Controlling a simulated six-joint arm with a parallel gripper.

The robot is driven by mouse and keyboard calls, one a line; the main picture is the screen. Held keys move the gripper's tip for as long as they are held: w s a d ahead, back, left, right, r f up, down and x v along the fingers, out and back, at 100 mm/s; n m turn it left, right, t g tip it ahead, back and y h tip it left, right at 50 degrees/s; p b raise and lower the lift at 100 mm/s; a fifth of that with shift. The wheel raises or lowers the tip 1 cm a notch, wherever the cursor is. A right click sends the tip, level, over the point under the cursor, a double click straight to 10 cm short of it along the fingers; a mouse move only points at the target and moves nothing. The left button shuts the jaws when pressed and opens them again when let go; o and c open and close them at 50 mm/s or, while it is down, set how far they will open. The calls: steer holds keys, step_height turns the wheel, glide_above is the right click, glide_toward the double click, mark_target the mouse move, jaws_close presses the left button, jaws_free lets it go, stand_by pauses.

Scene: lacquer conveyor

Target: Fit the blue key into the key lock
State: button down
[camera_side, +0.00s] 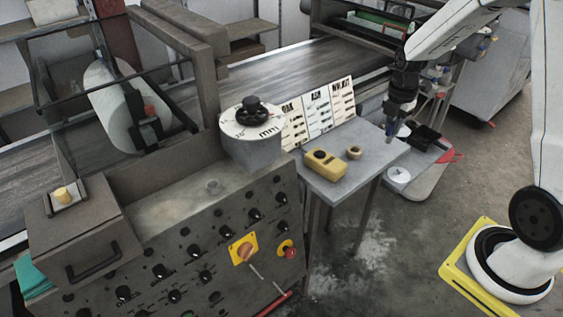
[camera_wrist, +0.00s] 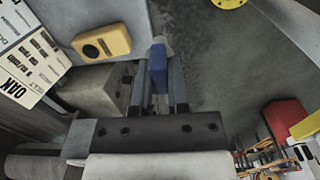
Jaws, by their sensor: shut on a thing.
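In the wrist view the blue key (camera_wrist: 158,68) stands between the two grey fingers of my gripper (camera_wrist: 159,92), which is shut on it. The key's far end sticks out past the fingertips. In the side view my gripper (camera_side: 391,130) hangs pointing down over the right end of the small grey table; the key is too small there to make out clearly. A yellow plate with a round orange-brown centre (camera_side: 243,249), which looks like the key lock, is on the front of the control cabinet, well left of and below my gripper. Its keyhole cannot be made out.
The grey table (camera_side: 345,190) carries a yellow box (camera_side: 325,164), a tan ring (camera_side: 354,152) and a sign with OAK panels (camera_side: 318,112). The cabinet (camera_side: 150,235) has several black knobs and a red button (camera_side: 290,253). A large dial (camera_side: 251,120) stands on top.

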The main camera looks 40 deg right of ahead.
step_height(320, 180, up, 18)
steer(key=w+a+r+m, duration=0.3)
steer(key=w+a+m, duration=0.3)
steer(key=w+a, duration=1.15)
steer(key=w+a+f+m, duration=0.2)
steer(key=a+m, duration=0.1)
steer(key=a, duration=0.9)
steer(key=w+a+f+m, duration=0.1)
steer(key=w+a+m, duration=0.15)
steer(key=a, duration=0.95)
step_height(320, 180, down, 18)
steer(key=shift+s, duration=0.2)
steer(key=shift+f+m, duration=0.25)
steer(key=shift+f, duration=2.25)
